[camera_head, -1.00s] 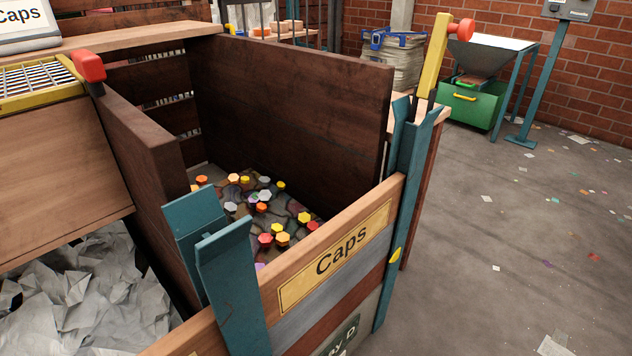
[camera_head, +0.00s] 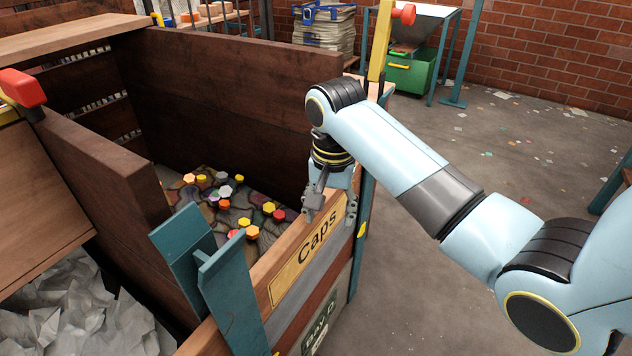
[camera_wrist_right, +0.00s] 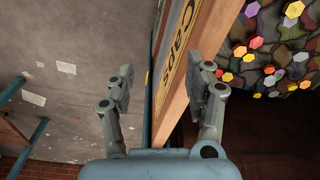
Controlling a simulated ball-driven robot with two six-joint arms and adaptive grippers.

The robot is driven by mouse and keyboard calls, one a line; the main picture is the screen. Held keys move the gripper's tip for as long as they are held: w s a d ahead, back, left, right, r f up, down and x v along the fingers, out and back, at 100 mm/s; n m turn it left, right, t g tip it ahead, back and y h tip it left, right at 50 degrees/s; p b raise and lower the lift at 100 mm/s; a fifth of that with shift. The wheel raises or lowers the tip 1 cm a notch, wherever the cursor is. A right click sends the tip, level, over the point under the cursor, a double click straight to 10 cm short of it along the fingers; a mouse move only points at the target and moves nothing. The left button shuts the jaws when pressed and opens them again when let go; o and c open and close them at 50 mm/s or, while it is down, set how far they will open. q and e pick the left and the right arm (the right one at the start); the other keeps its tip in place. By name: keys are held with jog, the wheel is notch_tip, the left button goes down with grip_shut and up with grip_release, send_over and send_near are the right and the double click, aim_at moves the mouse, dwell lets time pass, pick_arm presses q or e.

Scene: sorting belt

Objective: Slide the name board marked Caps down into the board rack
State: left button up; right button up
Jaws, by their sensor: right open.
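The Caps board (camera_head: 300,262) is a light wooden board with a yellow name plate, at the front of the bin of coloured caps. It lies on top of a grey board (camera_head: 301,287), its left end at the teal posts (camera_head: 226,290) of the rack. My right gripper (camera_head: 316,198) is at the board's top edge, toward its right end, pointing down. In the right wrist view the gripper (camera_wrist_right: 163,93) is open, and the Caps board (camera_wrist_right: 186,75) runs beside and partly behind the right-hand finger. I cannot tell whether it touches. My left gripper is out of view.
Coloured caps (camera_head: 239,222) lie in the bin behind the boards. Dark wooden walls (camera_head: 230,105) enclose it. White paper (camera_head: 85,315) fills the bay at left. A yellow lever with a red knob (camera_head: 380,45) stands behind the right post.

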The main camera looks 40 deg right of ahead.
aim_at(316, 224)
jog(key=w+m, duration=0.1)
jog(key=w+r+m, duration=0.1)
jog(key=w, duration=0.3)
jog(key=shift+w+d+r+m+g, duration=0.15)
jog(key=shift+d+r+m+g, duration=0.15)
jog(key=shift+d+m, duration=0.1)
jog(key=shift+w+f, duration=0.15)
jog(key=shift+f, duration=0.05)
notch_tip(316, 224, down, 10)
jog(key=b, duration=0.3)
jog(key=shift+f+b, duration=0.15)
jog(key=shift+b, duration=0.2)
grip_shut()
jog(key=c, duration=0.6)
grip_release()
grip_shut()
